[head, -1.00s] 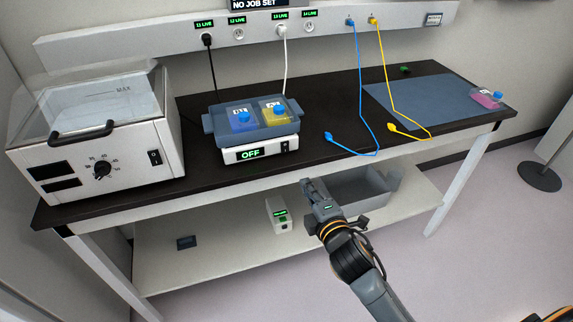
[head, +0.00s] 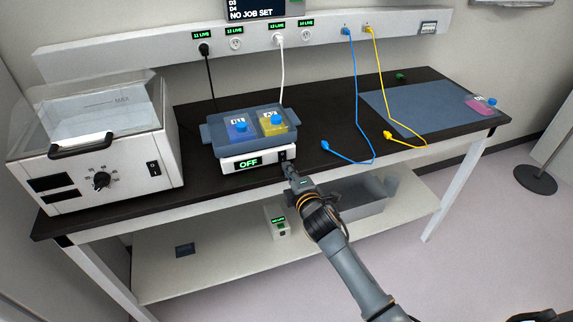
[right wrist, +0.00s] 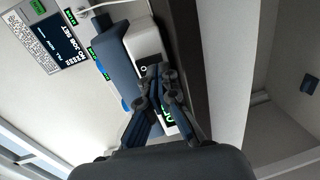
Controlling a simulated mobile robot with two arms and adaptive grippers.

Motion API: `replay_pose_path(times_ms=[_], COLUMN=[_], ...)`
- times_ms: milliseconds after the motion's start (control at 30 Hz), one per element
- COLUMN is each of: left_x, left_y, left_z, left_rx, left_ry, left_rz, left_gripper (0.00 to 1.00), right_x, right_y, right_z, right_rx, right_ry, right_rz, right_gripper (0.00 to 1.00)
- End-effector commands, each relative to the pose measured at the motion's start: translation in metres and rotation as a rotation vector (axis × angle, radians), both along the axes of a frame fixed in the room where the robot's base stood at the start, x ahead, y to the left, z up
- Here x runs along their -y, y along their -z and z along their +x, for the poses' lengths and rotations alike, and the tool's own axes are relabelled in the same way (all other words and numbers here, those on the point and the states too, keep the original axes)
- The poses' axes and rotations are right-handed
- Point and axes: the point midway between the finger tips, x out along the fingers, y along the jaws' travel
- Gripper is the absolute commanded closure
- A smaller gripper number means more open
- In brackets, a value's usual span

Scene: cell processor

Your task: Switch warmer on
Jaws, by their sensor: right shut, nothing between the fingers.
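The warmer (head: 232,163) is a white box on the dark bench with a green OFF display and a black rocker switch (head: 283,155) at the right of its front. My left gripper is not in view.
A lidded white bath (head: 120,185) with a dial stands at the left. Blue (head: 357,110) and yellow cables (head: 385,90) hang from the wall strip to the right. A grey bin (head: 365,195) and small box (head: 277,222) sit on the lower shelf.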

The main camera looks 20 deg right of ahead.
Motion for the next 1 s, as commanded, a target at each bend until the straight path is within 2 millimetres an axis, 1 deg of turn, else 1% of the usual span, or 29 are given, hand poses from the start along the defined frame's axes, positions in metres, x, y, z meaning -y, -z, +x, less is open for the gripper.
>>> replay_pose_path(times_ms=[33,100,200,600,667,800,833,1000], left_x=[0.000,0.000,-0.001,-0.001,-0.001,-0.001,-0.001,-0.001], left_y=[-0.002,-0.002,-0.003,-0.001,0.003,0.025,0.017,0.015], left_z=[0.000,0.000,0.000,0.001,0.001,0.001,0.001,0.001], left_rx=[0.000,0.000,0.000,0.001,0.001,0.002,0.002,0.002], left_ry=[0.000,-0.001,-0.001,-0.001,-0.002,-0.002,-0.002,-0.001], left_rz=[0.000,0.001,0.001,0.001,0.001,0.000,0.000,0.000], left_gripper=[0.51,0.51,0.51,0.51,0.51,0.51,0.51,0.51], right_x=[0.000,0.000,-0.001,-0.001,-0.001,-0.001,0.000,-0.001], right_y=[0.000,0.001,0.002,0.003,0.006,0.012,0.004,0.004], right_z=[0.006,0.012,0.017,0.019,0.019,0.024,0.023,0.023], right_rx=[0.000,0.000,0.000,0.001,0.007,0.048,0.045,0.042], right_ry=[0.001,0.000,0.000,0.000,0.000,0.000,0.000,0.000], right_rz=[0.001,0.000,0.000,-0.001,0.000,0.003,0.002,0.001], right_gripper=[1.00,1.00,1.00,1.00,1.00,1.00,1.00,1.00])
